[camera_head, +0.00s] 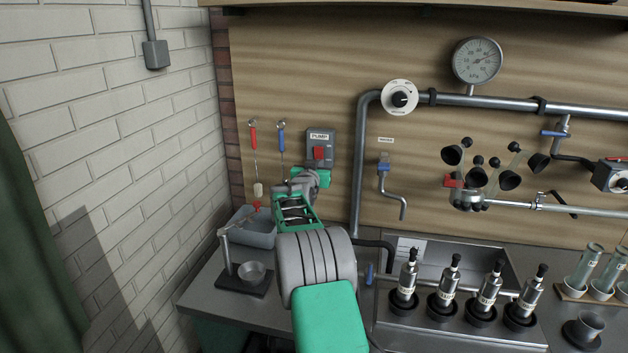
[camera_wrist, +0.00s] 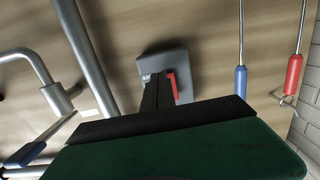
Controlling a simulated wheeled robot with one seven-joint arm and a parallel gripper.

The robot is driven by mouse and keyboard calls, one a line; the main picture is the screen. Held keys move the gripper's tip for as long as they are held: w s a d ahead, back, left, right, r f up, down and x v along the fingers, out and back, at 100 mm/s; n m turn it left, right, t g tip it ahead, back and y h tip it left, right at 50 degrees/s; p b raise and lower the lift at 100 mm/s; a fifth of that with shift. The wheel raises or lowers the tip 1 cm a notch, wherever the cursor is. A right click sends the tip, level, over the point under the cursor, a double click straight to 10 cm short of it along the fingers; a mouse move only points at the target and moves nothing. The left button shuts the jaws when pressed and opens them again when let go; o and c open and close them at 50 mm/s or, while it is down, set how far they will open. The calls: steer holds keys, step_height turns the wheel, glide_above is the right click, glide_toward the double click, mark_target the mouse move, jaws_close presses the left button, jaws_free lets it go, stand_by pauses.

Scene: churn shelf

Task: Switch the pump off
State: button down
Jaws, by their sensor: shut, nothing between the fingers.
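The pump switch is a grey box (camera_head: 321,136) on the wooden back panel, with a "PUMP" label and a red lever (camera_head: 318,153). In the wrist view the box (camera_wrist: 178,62) and part of its red lever (camera_wrist: 173,87) show beyond the fingers. My gripper (camera_wrist: 156,88) is shut and empty, its narrow dark fingers pointing at the box right beside the red lever. I cannot tell whether they touch it. In the head view my green wrist (camera_head: 323,178) is just below the box, and the fingertips are hard to make out.
Red (camera_head: 253,136) and blue (camera_head: 281,138) handled brushes hang left of the box. A vertical pipe (camera_head: 358,170) and a blue-handled tap (camera_head: 383,170) stand to its right. A grey tub (camera_head: 255,232) and a stand with a small cup (camera_head: 252,273) sit on the counter below.

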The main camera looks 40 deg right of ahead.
steer(key=s+a+f+b, duration=0.2)
steer(key=s+a+b, duration=0.3)
steer(key=s+a, duration=0.3)
steer(key=shift+a+f, duration=0.2)
steer(key=shift+a, duration=0.9)
